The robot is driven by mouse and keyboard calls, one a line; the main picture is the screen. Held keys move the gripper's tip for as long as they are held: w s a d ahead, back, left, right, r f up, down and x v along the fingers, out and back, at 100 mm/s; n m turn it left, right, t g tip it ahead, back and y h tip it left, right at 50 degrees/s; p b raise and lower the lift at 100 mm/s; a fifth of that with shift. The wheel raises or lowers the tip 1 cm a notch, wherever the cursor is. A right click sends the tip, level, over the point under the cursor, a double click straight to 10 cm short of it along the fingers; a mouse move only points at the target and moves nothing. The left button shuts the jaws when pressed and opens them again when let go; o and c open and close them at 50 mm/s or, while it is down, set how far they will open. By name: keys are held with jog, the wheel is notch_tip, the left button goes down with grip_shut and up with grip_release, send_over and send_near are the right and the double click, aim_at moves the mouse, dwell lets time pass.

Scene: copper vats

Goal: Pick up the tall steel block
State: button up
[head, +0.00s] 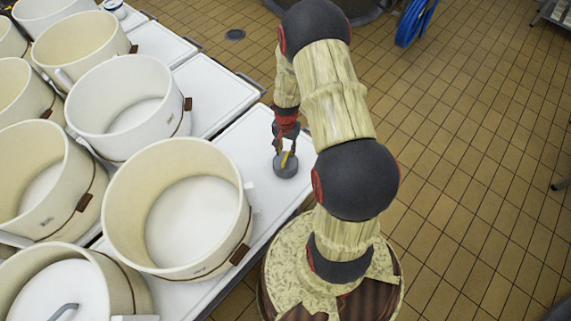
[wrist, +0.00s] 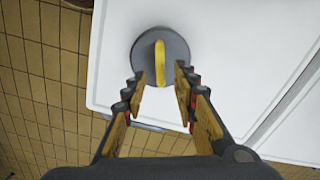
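I see no clear tall steel block. A round grey disc-like object (head: 286,169) with an upright yellow bar (wrist: 159,62) across its middle stands on a white surface (head: 232,147), near that surface's right edge. The grey disc also shows at the top of the wrist view (wrist: 178,47). My gripper (head: 286,146) is just above it and points down. In the wrist view my gripper (wrist: 159,74) is open, one finger on each side of the yellow bar. Gaps show between the bar and both fingers. Nothing is held.
Several large cream pots (head: 180,205) with brown tabs crowd the left side, the nearest just left of my gripper. A blue hose (head: 415,22) lies at the top right. The tiled floor (head: 470,150) to the right is mostly clear.

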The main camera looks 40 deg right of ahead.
aim_at(285, 157)
notch_tip(285, 157, down, 5)
jog(key=shift+a+f+b, duration=0.15)
jog(key=shift+f+b, duration=0.05)
jog(key=shift+b, duration=0.95)
jog(key=c, duration=0.3)
jog(key=c, duration=0.4)
grip_shut()
jog(key=shift+r, duration=0.15)
